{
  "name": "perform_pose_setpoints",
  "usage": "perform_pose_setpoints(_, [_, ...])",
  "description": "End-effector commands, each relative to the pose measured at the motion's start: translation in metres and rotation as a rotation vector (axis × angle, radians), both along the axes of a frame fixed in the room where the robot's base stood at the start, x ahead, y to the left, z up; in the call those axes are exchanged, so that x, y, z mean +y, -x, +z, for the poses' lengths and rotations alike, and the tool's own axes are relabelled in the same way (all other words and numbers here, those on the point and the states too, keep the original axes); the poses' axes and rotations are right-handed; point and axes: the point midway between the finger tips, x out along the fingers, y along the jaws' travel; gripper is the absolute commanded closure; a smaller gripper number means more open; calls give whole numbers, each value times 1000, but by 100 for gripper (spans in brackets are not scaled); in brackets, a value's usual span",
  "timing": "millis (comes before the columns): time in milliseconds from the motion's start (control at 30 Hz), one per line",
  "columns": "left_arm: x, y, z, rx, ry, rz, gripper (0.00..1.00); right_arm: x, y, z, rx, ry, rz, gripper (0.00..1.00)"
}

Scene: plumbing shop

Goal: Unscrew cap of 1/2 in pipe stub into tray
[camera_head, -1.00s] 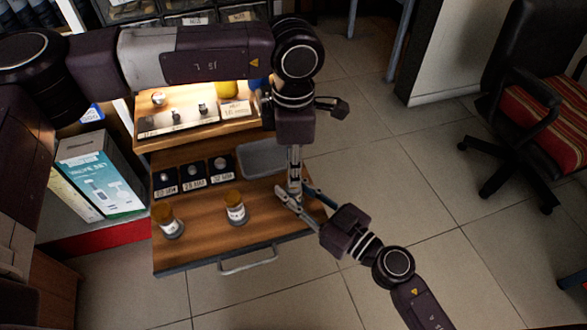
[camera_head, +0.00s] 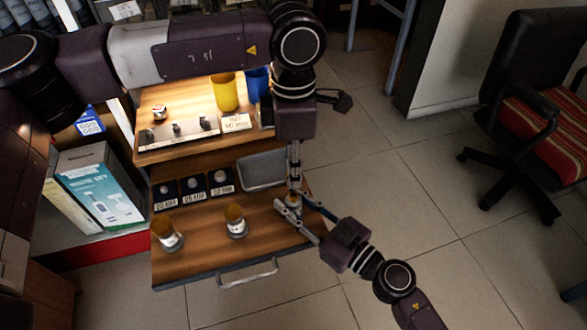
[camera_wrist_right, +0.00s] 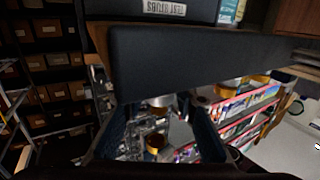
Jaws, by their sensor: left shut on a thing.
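My left gripper (camera_head: 295,184) reaches straight down over the right part of the wooden drawer board and is shut on a small piece, mostly hidden by its fingers. A slim pipe stub (camera_head: 293,201) seems to stand under it; I cannot make out the line between cap and pipe. My right gripper (camera_head: 291,200) comes in from the lower right, its fingers spread on either side of the stub. The right wrist view also shows these fingers apart (camera_wrist_right: 155,115). The grey tray (camera_head: 262,182) lies just left of the left gripper and looks empty.
Two jars with amber tops (camera_head: 235,221) (camera_head: 167,235) stand on the drawer board (camera_head: 205,255). Black size cards (camera_head: 193,189) lie behind them. A raised shelf holds a yellow cup (camera_head: 225,92) and a blue cup (camera_head: 257,83).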

Motion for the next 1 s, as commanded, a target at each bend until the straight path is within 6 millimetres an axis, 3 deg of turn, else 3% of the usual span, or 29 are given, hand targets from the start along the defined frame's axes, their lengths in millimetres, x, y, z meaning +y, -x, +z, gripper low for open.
perform_pose_setpoints(133, [0, 0, 0, 0, 0, 0, 100, 0, 0, 0, 0, 0, 0, 55])
perform_pose_setpoints(533, [0, 0, 0, 0, 0, 0, 100, -6, 6, -2, 4, 1, 0, 55])
perform_pose_setpoints(1000, [0, 0, 0, 0, 0, 0, 100, -69, 66, -1, 4, 2, -1, 55])
